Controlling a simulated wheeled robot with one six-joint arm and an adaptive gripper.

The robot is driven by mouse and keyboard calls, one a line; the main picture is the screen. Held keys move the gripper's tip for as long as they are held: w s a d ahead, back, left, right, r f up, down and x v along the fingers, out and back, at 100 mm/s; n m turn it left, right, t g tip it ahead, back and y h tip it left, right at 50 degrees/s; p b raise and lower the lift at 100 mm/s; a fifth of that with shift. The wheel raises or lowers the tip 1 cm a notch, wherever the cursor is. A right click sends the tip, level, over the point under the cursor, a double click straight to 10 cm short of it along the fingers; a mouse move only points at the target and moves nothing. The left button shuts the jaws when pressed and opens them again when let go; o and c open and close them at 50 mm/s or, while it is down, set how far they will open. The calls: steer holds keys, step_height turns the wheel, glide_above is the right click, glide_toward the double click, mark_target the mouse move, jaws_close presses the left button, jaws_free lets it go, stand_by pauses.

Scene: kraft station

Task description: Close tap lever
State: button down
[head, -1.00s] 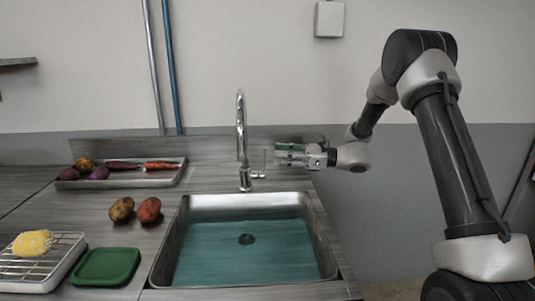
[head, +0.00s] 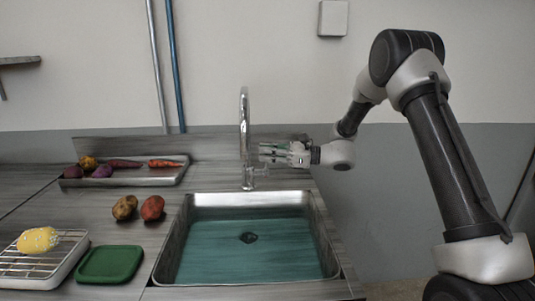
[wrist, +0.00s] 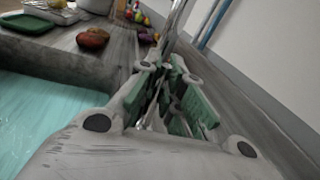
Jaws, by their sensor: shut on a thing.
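The chrome tap (head: 245,140) stands upright behind the sink. Its lever (head: 262,171) juts out at the right of the tap's base, and its upper part is hidden by my gripper. My gripper (head: 264,152) comes in from the right, with its green-padded fingers shut on the lever. In the wrist view, my gripper (wrist: 165,85) has its pads close together, with a thin bit of shiny metal between them. The tap's column (wrist: 178,25) rises just beyond the fingertips. How far the lever is turned is hard to tell.
The sink basin (head: 190,235) lies in front of the tap. A vegetable tray (head: 130,181), a green lid (head: 110,266) and a wire rack (head: 65,252) are farther left. A wall panel (head: 106,149) runs behind the tap.

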steer(key=shift+w+m, duration=0.65)
steer(key=shift+m, duration=0.25)
steer(key=c, duration=1.5)
jaws_free()
steer(key=d, duration=0.4)
steer(key=s+d, duration=0.1)
steer(key=d, duration=0.3)
steer(key=s+d, duration=0.1)
steer(key=d, duration=0.3)
steer(key=shift+s+r, duration=0.15)
steer(key=shift+r, duration=0.05)
